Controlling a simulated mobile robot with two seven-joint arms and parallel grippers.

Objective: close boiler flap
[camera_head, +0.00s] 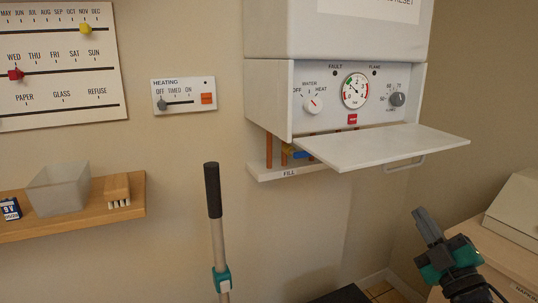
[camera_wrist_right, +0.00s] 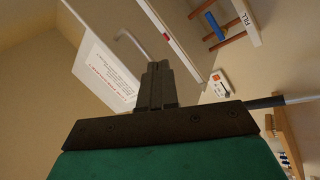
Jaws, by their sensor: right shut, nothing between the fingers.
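The boiler flap (camera_head: 385,146) is a white panel hinged along the bottom of the boiler's control panel (camera_head: 330,92). It hangs open, sticking out roughly level toward me, with a handle (camera_head: 405,164) at its outer edge on the right. The handle also shows in the right wrist view (camera_wrist_right: 130,42). My right gripper (camera_head: 428,224) is shut and empty, below and to the right of the flap, apart from it. My left gripper is out of view.
Copper pipes and a blue valve (camera_head: 299,154) sit under the boiler above the FILL strip (camera_head: 289,173). A black-gripped pole (camera_head: 213,190) stands in front of the wall. A wooden shelf (camera_head: 70,224) is at left, a cabinet (camera_head: 505,245) at right.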

